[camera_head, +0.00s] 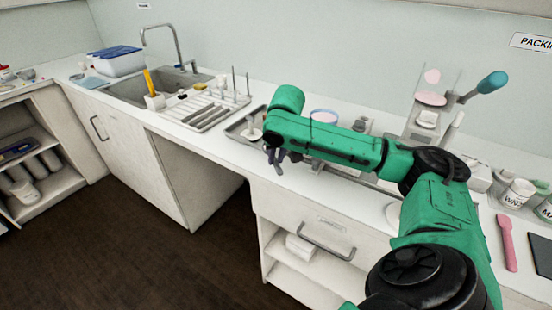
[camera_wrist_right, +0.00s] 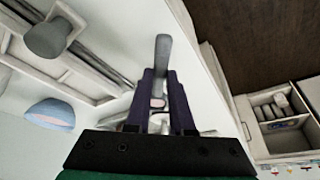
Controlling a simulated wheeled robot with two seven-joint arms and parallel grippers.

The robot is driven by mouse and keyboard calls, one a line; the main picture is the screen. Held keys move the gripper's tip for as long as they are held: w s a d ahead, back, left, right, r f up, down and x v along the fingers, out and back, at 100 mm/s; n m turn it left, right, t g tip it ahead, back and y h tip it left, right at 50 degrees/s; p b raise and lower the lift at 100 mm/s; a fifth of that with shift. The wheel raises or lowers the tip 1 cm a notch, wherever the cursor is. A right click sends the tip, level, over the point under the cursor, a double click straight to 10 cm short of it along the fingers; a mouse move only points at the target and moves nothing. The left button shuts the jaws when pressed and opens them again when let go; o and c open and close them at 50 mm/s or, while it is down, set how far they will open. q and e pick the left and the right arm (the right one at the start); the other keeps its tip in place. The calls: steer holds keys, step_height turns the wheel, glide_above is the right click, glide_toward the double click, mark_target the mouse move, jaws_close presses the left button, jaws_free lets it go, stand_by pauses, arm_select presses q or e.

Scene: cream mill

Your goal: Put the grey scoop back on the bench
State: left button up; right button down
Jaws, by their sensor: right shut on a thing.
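My right gripper (camera_head: 275,158) hangs at the front edge of the white bench (camera_head: 212,138), to the right of the drainer. In the right wrist view its two dark purple fingers (camera_wrist_right: 160,88) are closed on a grey scoop (camera_wrist_right: 162,52), whose narrow grey part sticks out past the fingertips. The rest of the scoop is hidden between the fingers. In that view the bench's pale top lies beside the fingers, and dark floor shows beyond its edge. I cannot tell whether the scoop touches the bench. My left gripper is not in view.
A metal tray (camera_head: 235,133) with a pale knobbed object stands behind the gripper. A sink (camera_head: 150,90) and drainer (camera_head: 205,112) are further left. A pink spatula (camera_head: 508,243) and labelled jars (camera_head: 517,193) are at the right. A drawer handle (camera_head: 325,243) protrudes below.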

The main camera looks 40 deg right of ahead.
steer(key=shift+a+r, duration=0.1)
steer(key=shift+f, duration=0.4)
steer(key=shift+f+p, duration=0.15)
steer(key=shift+p, duration=0.2)
steer(key=shift+f, duration=0.25)
steer(key=c, duration=0.7)
jaws_free()
